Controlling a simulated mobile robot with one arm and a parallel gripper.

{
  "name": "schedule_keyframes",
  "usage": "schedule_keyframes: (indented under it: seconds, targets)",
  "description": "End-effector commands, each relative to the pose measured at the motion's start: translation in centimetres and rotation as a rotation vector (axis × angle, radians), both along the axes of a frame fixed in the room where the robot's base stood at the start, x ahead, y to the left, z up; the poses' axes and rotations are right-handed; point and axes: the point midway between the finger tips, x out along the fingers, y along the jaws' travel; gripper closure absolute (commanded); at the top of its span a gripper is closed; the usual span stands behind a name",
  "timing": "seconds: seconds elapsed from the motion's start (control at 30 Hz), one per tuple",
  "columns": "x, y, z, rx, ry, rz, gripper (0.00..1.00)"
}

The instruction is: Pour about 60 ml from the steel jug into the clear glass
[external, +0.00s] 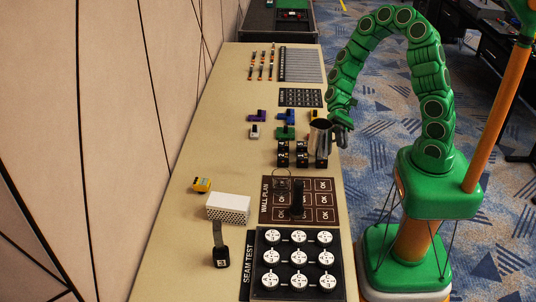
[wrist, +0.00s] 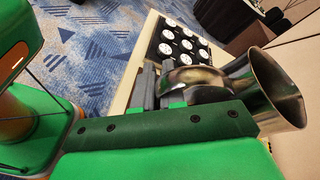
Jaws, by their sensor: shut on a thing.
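The steel jug (external: 320,138) is in my gripper (external: 341,126), held at the table's right edge beside the black numbered blocks. It looks roughly upright in the external view. In the wrist view the jug (wrist: 278,88) shows its wide mouth at the right, and my gripper (wrist: 165,92) is shut on its handle side; the exact grip is partly hidden. The clear glass (external: 282,184) is a faint outline at the upper left of the brown WALL PLAN board, nearer the camera than the jug. I cannot see what the jug or glass contains.
A black upright object (external: 298,197) stands on the WALL PLAN board (external: 323,184) close to the glass. Black blocks (external: 283,158) stand between jug and board. A white perforated box (external: 228,208), a yellow object (external: 202,185) and the SEAM TEST board (external: 297,286) are nearer.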

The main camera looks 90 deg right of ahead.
Motion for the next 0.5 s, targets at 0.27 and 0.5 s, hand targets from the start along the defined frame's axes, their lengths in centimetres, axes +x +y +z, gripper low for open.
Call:
schedule_keyframes:
  seconds: [0.27,0.5]
  targets:
    - [-0.3,0.2,-1.6,0.003,0.003,0.005,1.00]
    - [-0.3,0.2,-3.8,0.001,0.003,0.005,1.00]
